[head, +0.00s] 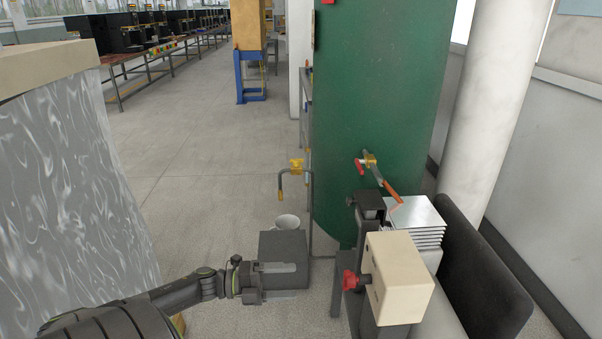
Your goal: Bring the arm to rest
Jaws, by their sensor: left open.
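My left arm comes in from the lower left, and its dark grey left gripper (293,281) points to the right. Its jaws are open, with nothing seen held between them. The gripper overlaps the lower part of a grey block (283,245) in the picture; I cannot tell whether they touch. A white cup (287,222) shows just above the block's top edge, its lower part hidden. My right gripper is not in view.
A large green tank (376,110) stands behind. A beige box with a red knob (400,278) and stacked metal sheets (416,217) are at right. A patterned grey panel (70,190) is at left; open floor (210,150) lies between.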

